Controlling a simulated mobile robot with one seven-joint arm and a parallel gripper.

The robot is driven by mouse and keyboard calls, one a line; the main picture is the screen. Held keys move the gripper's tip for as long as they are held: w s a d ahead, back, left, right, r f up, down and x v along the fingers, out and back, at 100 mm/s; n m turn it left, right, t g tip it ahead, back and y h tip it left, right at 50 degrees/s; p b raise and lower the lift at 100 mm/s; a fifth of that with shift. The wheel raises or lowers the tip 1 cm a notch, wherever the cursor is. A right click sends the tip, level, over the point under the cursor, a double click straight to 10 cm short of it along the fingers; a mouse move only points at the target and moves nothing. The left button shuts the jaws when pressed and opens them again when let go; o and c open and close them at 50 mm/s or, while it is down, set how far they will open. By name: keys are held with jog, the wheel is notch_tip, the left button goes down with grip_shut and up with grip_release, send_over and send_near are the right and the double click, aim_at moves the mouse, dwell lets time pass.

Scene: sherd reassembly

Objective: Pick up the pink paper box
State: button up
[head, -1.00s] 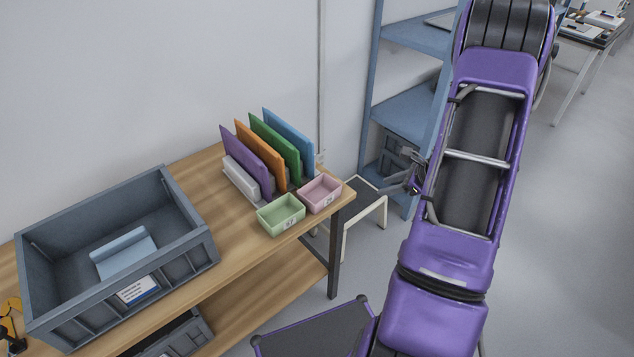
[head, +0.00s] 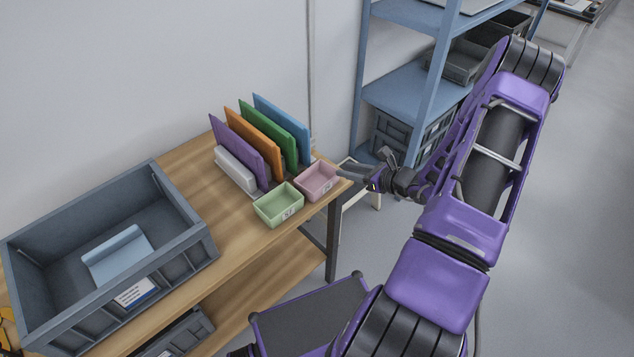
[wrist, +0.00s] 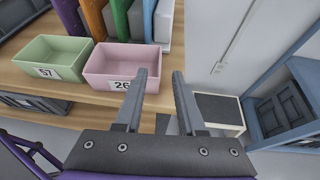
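The pink paper box (head: 317,181) is a small open-topped box at the right end of the wooden table. In the wrist view the pink box (wrist: 125,66) carries a white label reading 26 and looks empty. My gripper (head: 355,174) is just right of the box in the head view. In the wrist view my gripper (wrist: 160,75) is open, its two fingers apart with nothing between them. The left finger overlaps the box's right front part in the picture; I cannot tell whether they touch.
A green box (head: 278,205) labelled 57 stands close left of the pink box. Coloured upright panels (head: 268,137) stand behind. A large grey crate (head: 185,262) fills the table's left. A stool (wrist: 220,110) stands beyond the table's right edge. Blue shelving (head: 400,100) is behind my arm.

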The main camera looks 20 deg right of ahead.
aim_at(317, 181)
jog(key=shift+x, duration=3.55)
jog(key=shift+r, duration=0.2)
grip_shut()
